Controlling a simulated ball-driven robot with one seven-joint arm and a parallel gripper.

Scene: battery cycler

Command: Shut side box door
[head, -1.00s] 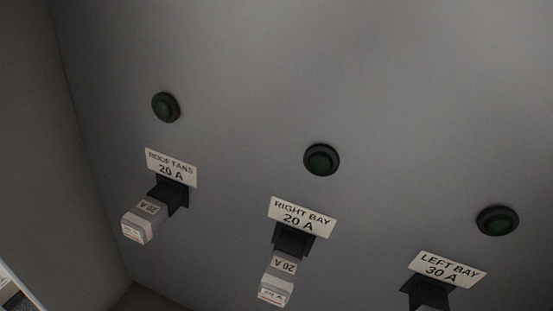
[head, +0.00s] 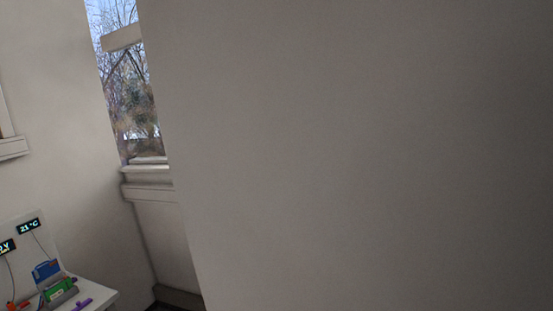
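A large plain grey-beige panel (head: 350,160) fills the middle and right of the head view. Its straight left edge runs from the top down to the bottom, slightly tilted. It may be the side box door seen close up, but no hinge, handle or latch shows, so I cannot tell for sure. The inside of the side box is out of view. My gripper is not in view.
Left of the panel a window (head: 130,90) with bare trees outside stands above a sill (head: 147,180). At the bottom left a white bench (head: 106,299) holds a green device (head: 60,291), a blue box (head: 46,270) and a purple item (head: 82,304). Small displays (head: 28,227) glow behind it.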

